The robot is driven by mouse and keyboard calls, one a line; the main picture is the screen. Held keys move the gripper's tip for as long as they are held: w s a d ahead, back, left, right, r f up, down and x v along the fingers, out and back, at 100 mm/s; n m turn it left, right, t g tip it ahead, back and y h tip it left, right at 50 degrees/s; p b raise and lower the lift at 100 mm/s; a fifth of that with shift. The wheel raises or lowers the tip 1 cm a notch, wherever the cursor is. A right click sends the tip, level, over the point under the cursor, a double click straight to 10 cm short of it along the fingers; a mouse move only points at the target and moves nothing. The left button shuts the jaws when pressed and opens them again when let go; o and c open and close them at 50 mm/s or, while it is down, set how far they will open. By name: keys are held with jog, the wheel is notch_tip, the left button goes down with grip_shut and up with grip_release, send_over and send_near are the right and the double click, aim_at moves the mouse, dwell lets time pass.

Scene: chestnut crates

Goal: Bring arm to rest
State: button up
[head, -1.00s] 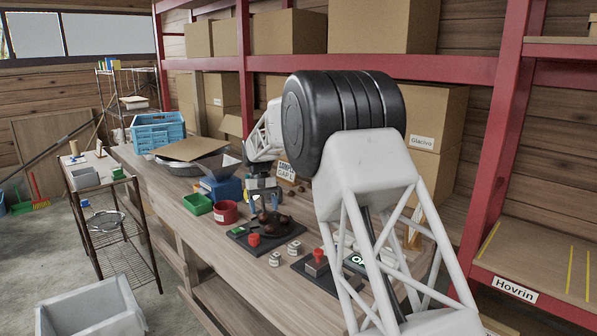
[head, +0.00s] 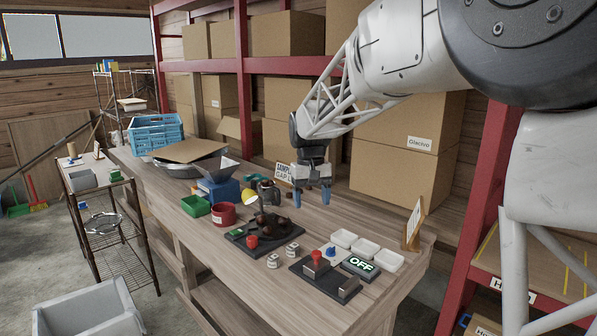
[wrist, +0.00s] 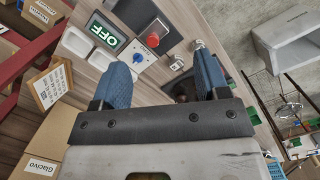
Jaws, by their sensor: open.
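My gripper (head: 312,196) hangs above the wooden workbench (head: 340,215), near its back edge, with its blue fingers apart and nothing between them. In the wrist view my gripper (wrist: 160,85) shows its two blue fingers spread, with bench items beyond them. My arm reaches in from the upper right of the head view. A dark scale-like device (head: 245,236) with brown chestnuts (head: 270,222) in its dish stands left of my gripper, apart from it.
A black panel with a red button (head: 316,256), a lit OFF sign (head: 360,267) and white trays (head: 365,249) lie at the bench front right. A red pot (head: 223,214), green bin (head: 196,206) and blue crate (head: 155,131) stand left. Boxes (head: 400,150) fill shelves behind.

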jog(key=s+d+r+m+t, duration=0.1)
jog(key=s+d, duration=0.4)
jog(key=s, duration=0.6)
jog(key=s+d+r+m+t, duration=0.1)
jog(key=s+d, duration=0.4)
jog(key=s, duration=0.6)
jog(key=s+d+f+t, duration=0.1)
jog(key=s+d+f, duration=0.1)
jog(key=s, duration=0.7)
jog(key=s+d+f+t, duration=0.1)
jog(key=s+d+f, duration=0.2)
jog(key=s, duration=0.7)
notch_tip(320, 180, down, 3)
jog(key=shift+r+m, duration=0.2)
jog(key=shift+m, duration=0.2)
